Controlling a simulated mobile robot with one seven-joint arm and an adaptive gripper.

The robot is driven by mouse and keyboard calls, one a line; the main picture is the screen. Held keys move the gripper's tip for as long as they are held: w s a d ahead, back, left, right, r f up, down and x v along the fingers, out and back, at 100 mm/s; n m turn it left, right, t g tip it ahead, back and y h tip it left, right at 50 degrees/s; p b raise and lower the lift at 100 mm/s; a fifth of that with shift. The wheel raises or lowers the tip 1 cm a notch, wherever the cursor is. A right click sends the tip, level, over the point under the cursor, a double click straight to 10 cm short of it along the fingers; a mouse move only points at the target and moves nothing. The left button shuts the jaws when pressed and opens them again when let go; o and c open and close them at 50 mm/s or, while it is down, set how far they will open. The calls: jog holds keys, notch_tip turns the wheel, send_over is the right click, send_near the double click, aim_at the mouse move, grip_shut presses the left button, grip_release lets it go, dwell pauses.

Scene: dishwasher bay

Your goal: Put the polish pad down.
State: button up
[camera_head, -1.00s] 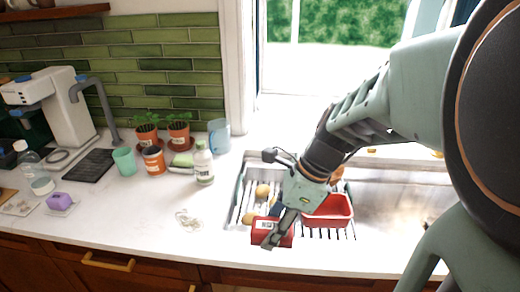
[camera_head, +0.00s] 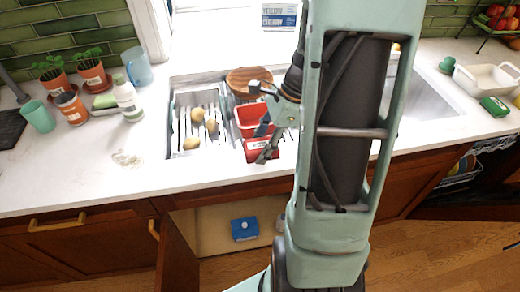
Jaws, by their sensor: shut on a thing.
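The polish pad (camera_head: 281,145) shows as a red block with a pale label, at the front of the sink. My gripper (camera_head: 267,150) is shut on it from above and holds it near the front rim. The fingers cover part of the pad, and I cannot tell whether its underside touches anything. A red tub (camera_head: 246,120) stands just behind and to the left, in the sink.
The sink's left part has a slatted rack (camera_head: 181,125) with several potatoes. A round wooden board (camera_head: 248,77) lies behind the tub. The counter on the left (camera_head: 75,165) has free room. Below, an open cabinet holds a blue box (camera_head: 244,229).

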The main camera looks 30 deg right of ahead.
jog(key=shift+d+f, duration=0.2)
jog(key=shift+f, duration=1.55)
jog(key=shift+f+b, duration=0.2)
jog(key=shift+b, duration=0.1)
jog(key=o, duration=1)
jog(key=shift+o, duration=0.2)
jog(key=shift+r, duration=0.15)
jog(key=p+v, duration=0.1)
jog(key=v, duration=1.1)
